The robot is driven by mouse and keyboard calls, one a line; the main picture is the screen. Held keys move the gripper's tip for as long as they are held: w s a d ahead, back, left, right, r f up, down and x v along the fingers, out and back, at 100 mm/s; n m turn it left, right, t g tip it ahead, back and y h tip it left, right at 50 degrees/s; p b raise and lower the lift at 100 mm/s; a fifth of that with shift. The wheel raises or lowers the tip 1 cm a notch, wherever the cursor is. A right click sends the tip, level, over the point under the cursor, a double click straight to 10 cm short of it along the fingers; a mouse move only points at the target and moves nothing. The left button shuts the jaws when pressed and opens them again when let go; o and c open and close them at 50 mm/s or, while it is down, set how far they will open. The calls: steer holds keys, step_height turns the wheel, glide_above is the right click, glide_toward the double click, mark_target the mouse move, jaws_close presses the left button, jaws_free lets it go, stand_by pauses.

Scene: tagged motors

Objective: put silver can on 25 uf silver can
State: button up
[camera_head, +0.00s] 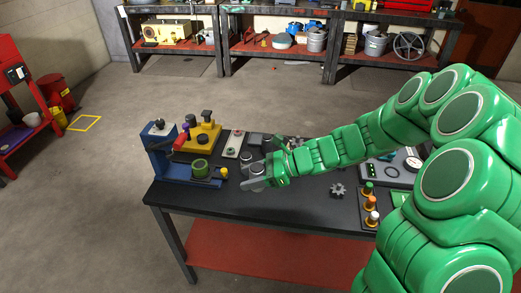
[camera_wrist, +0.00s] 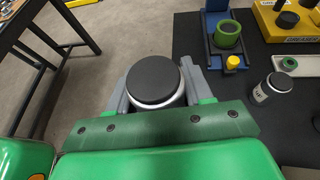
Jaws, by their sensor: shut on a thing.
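In the wrist view, my gripper (camera_wrist: 153,90) is shut on a silver can (camera_wrist: 155,84) with a wide black top. The held can appears upright, raised, and past the table's edge in that view. A second silver can (camera_wrist: 271,87) with a black top and a pale label stands upright on the dark table to the right, apart from the held one. Its label is too small to read surely. In the head view, my gripper (camera_head: 254,178) is over the table's front part, with the cans small and partly hidden there.
The black table (camera_head: 240,203) also bears a blue stand with a green ring (camera_head: 200,165), a yellow block with knobs (camera_head: 204,135), a pale tray (camera_head: 234,143), a gear (camera_head: 338,190) and coloured posts (camera_head: 370,203). Shelves (camera_head: 275,45) stand far behind.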

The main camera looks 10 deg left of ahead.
steer(key=w+d+r+m+t, duration=0.15)
steer(key=w+r, duration=0.25)
steer(key=w, duration=0.5)
steer(key=w+d+r+m+t, duration=0.1)
steer(key=w+r+m+t, duration=0.25)
steer(key=w, duration=0.55)
steer(key=n, duration=0.1)
glide_above(267, 144)
steer(key=w+a, duration=0.2)
step_height(267, 144, down, 9)
steer(key=shift+s+d+r, duration=0.1)
steer(key=shift+d, duration=0.05)
steer(key=shift+w+f, duration=0.3)
steer(key=shift+f, duration=1.7)
steer(key=o, duration=1.1)
steer(key=shift+f, duration=0.1)
